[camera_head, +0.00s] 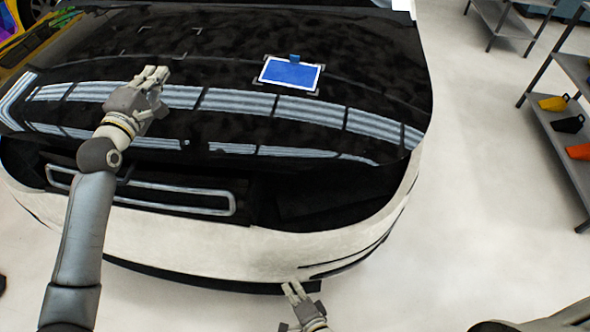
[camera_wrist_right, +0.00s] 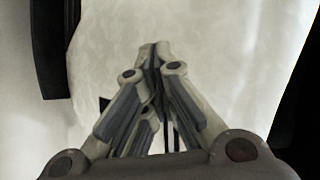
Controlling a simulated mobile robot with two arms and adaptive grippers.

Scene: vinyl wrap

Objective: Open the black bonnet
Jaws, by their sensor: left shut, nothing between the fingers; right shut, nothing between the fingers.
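The black bonnet (camera_head: 230,55) of a white car fills the upper left of the head view. Its glossy front edge stands a little above the white bumper (camera_head: 290,248), with a dark gap under it at the right. My left gripper (camera_head: 156,73) is shut and empty over the left part of the bonnet; I cannot tell if it touches the surface. My right gripper (camera_head: 293,288) is shut and empty, low in front of the bumper. In the right wrist view its fingertips (camera_wrist_right: 155,48) meet before a pale surface.
A blue sheet with a white border (camera_head: 291,73) lies on the bonnet, with a small blue piece at its top edge. A grey shelf (camera_head: 560,140) with yellow, black and orange bins stands at the right. The floor (camera_head: 480,200) between car and shelf is clear.

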